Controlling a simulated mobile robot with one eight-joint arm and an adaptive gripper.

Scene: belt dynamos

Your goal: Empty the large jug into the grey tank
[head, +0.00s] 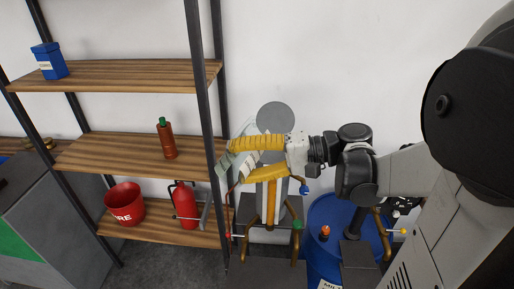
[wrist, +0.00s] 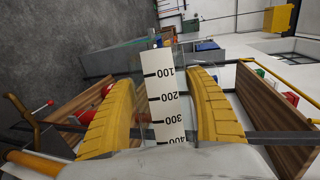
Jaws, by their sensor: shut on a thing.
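My gripper (head: 240,162), with two yellow ribbed fingers, is shut on a clear jug (head: 224,163) in the head view. The jug looks tilted, and the fingers hide part of it. In the wrist view the jug's white scale strip (wrist: 163,105) shows between the fingers, with upside-down marks from 100 to 400. I cannot tell how much liquid is inside. A pale grey upright cylinder with an orange stripe (head: 271,205), perhaps the grey tank, stands just below my gripper. A grey disc (head: 275,118) shows behind the fingers; I cannot tell whether it belongs to the tank.
A blue barrel (head: 322,262) stands right of the grey cylinder, with pipes and valves around. A wooden shelf rack (head: 130,73) on the left holds a blue box (head: 49,62), a brown bottle (head: 166,140), a red bucket (head: 124,203) and a red extinguisher (head: 186,205). Its post is close to the jug.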

